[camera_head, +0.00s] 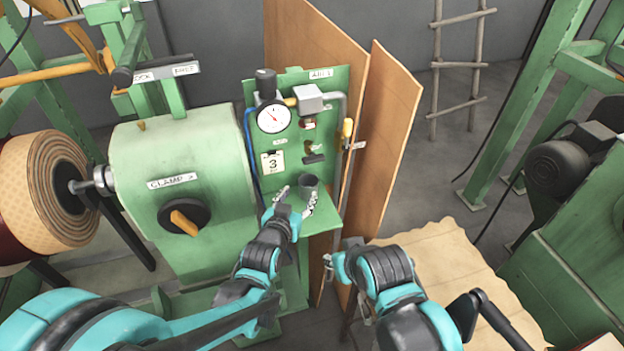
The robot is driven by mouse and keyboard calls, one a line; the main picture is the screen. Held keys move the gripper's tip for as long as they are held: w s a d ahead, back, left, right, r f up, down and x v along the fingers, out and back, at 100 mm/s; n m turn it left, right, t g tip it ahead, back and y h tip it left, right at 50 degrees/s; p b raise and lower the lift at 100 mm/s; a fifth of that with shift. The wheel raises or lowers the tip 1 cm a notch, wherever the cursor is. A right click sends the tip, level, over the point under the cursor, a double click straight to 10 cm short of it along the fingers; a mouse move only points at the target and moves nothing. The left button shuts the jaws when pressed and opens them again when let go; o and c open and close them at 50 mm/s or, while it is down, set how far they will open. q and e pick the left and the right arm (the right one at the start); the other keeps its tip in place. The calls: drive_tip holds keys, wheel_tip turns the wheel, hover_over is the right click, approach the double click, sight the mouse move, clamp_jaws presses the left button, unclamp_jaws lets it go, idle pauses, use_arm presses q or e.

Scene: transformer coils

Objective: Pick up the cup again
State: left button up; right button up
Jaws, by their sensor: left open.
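A small dark grey cup (309,183) stands upright on the little green shelf (322,218) below the gauge panel. My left gripper (297,193) is open and empty at the shelf. One finger is to the left of the cup, and the other overlaps the cup's lower front in the picture. I cannot tell whether either finger touches the cup. My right gripper (328,270) is lower and to the right, in front of the wooden boards. Its wrist hides most of it, so its jaw state is unclear.
Above the shelf, the green panel (336,84) carries a pressure gauge (272,118), valves and a pipe. A green clamp housing (150,150) with a knob (184,217) stands on the left. Wooden boards (386,140) lean close on the right.

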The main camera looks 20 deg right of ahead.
sight(311, 177)
use_arm(q)
drive_tip(key=x, duration=0.2)
drive_tip(key=shift+w+d+b, duration=0.2)
drive_tip(key=shift+d+b, duration=0.15)
drive_tip(key=shift+w+d+f, duration=0.1)
drive_tip(key=shift+w, duration=0.1)
drive_tip(key=b+x, duration=0.2)
drive_tip(key=x, duration=0.3)
drive_tip(key=shift+d, duration=0.2)
drive_tip(key=c, duration=0.9)
drive_tip(key=shift+r, duration=0.2)
drive_tip(key=shift+c, duration=0.2)
